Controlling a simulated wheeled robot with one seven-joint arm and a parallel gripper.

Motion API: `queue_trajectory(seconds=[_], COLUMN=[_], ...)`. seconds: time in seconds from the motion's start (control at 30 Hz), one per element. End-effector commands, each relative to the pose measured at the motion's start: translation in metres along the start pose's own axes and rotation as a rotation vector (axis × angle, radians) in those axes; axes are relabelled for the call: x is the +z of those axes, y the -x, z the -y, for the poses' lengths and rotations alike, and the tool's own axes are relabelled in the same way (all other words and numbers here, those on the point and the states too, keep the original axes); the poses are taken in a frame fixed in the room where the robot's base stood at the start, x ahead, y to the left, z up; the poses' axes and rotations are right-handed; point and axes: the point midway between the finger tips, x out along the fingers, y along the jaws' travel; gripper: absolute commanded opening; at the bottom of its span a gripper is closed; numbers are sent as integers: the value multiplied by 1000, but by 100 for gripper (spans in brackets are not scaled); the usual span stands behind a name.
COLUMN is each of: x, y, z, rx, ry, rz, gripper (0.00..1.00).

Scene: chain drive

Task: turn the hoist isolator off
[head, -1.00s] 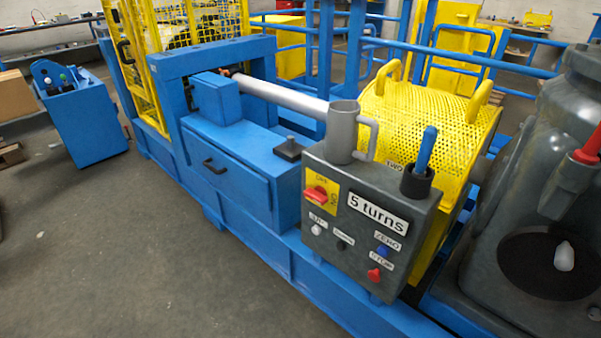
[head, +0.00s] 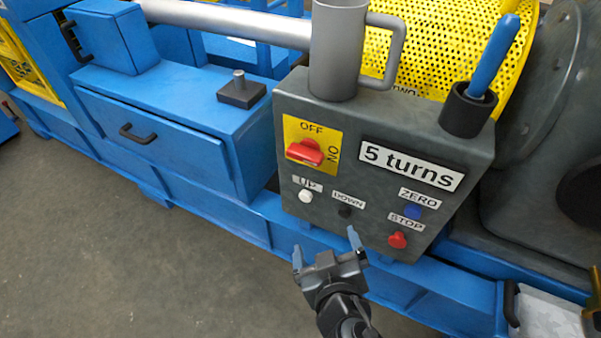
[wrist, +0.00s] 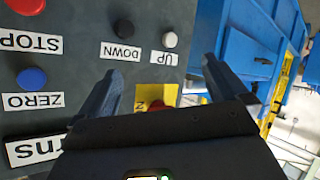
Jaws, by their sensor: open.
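The hoist isolator is a red rotary knob (head: 305,152) on a yellow plate (head: 297,132) marked OFF at the top and ON at the right. Its grip lies roughly crosswise, nearer in line with ON than with OFF. It sits upper left on the grey control box (head: 345,197). My gripper (head: 326,247) is open and empty, in front of and below the box, apart from the knob. In the wrist view the fingers (wrist: 160,68) are spread, with the panel beyond. The knob (wrist: 157,104) and plate (wrist: 170,95) are partly hidden behind the gripper body.
Below the knob are the white UP button (head: 306,196) and black DOWN button (head: 345,212). The blue ZERO (head: 413,212) and red STOP (head: 397,240) buttons are at right. Floor at left is clear.

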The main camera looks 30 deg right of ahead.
Motion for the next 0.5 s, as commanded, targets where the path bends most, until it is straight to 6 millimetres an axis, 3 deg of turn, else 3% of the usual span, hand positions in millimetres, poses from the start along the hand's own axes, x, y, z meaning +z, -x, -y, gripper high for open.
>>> queue_trajectory(seconds=[0.03,0.2,0.4,0.5], x=[-9,-59,-112,-127], y=[-17,-39,-32,-25], z=[11,24,34,36], rx=[59,290,497,556], ry=[-24,-152,-333,-396], rz=[-29,-138,-277,-324], gripper=[100,100,100,100])
